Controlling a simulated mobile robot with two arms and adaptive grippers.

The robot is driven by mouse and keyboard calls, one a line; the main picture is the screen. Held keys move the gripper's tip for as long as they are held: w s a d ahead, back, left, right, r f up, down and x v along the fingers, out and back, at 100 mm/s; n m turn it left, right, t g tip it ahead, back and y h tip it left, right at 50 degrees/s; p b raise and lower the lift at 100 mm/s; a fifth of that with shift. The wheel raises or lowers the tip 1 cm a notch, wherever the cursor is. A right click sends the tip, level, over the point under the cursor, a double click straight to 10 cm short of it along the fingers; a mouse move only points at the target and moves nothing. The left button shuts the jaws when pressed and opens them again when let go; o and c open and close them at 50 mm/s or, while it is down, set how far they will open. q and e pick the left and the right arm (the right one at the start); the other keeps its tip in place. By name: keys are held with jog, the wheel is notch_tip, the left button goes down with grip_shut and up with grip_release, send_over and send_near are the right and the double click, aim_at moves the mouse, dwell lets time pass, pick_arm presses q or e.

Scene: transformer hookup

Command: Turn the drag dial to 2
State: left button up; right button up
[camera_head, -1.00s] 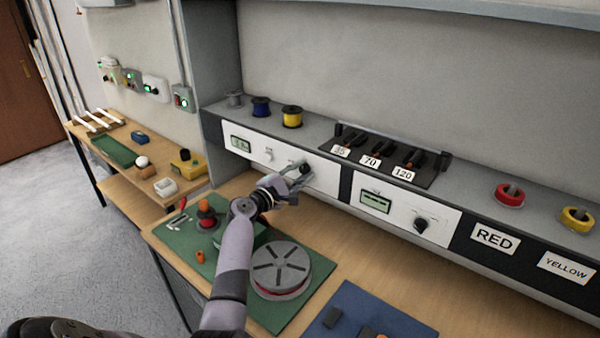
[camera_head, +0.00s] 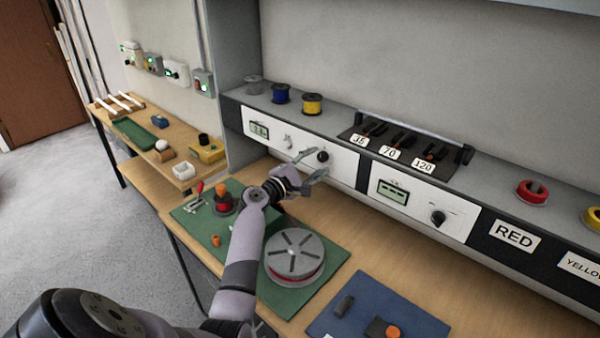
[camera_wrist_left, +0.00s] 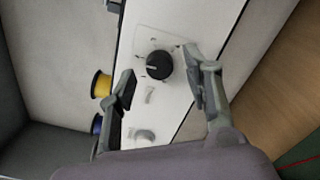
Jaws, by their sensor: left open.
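Two white panels carry black dials. The left panel (camera_head: 277,143) has a small display, a light switch-like knob (camera_head: 287,141) and a black dial (camera_head: 323,156). My left gripper (camera_head: 311,168) is open just in front of this black dial. In the left wrist view the dial (camera_wrist_left: 159,64) lies ahead, between and beyond the two open fingers (camera_wrist_left: 163,92), not touched by them. Its white pointer line shows, but the scale marks are too small to read. The right panel (camera_head: 410,202) has a display and another black dial (camera_head: 438,217). Which dial is the drag dial cannot be read. My right gripper is not in view.
A green mat (camera_head: 192,222) below my left arm holds a grey-topped reel (camera_head: 295,257) and a red-orange part (camera_head: 223,203). A blue mat (camera_head: 420,322) lies to the right. Spools and a rack marked 35, 70, 120 (camera_head: 408,145) stand on the shelf above.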

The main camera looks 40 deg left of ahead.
pick_arm(q)
jog(key=s, duration=1)
jog(key=shift+s+a, duration=0.2)
jog(key=shift+a, duration=0.2)
